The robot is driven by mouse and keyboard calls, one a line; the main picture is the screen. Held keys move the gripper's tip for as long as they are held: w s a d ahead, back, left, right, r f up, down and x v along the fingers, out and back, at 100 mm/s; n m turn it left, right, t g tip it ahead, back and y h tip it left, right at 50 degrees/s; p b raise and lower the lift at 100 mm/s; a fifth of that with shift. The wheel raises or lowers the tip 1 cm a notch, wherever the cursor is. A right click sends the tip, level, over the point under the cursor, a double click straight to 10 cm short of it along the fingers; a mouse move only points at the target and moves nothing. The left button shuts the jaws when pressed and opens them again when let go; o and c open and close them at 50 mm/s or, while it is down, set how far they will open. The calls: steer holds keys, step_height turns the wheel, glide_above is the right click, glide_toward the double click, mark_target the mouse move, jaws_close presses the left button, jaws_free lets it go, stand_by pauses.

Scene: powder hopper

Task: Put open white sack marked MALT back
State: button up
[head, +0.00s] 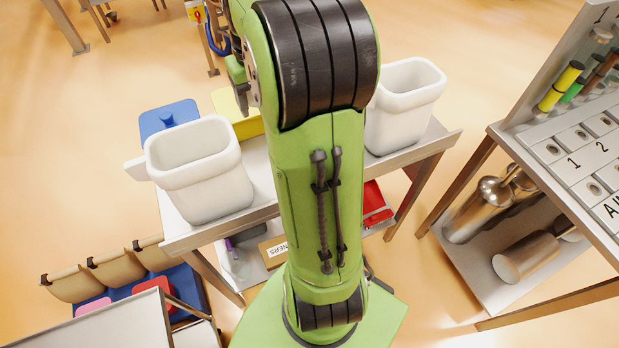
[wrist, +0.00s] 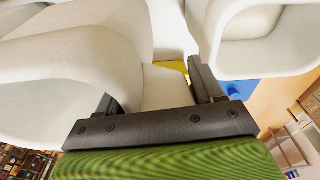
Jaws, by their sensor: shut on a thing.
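Two open white sacks show in the head view. One (head: 200,175) is at the left of the metal table, and the other (head: 403,105) is at the right, partly behind my arm. No MALT marking is readable, so I cannot tell which is the MALT one. In the wrist view my gripper (wrist: 155,92) is shut on white material (wrist: 165,88) that appears to belong to the large white sack (wrist: 85,75) at the left. A second open white sack (wrist: 265,45) is close at the upper right.
The metal table (head: 440,140) has a blue lidded bin (head: 168,117) and a yellow bin (head: 232,108) beyond it. A red item (head: 374,203) is below. A bench (head: 560,165) with metal scoops under it stands right. Open floor lies beyond.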

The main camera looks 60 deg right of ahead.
steer(key=shift+s+a, duration=0.1)
steer(key=shift+s, duration=0.1)
step_height(320, 180, down, 10)
steer(key=b, duration=0.2)
steer(key=shift+r, duration=0.2)
steer(key=o, duration=1.5)
steer(key=shift+w+f, duration=0.1)
steer(key=shift+f, duration=0.05)
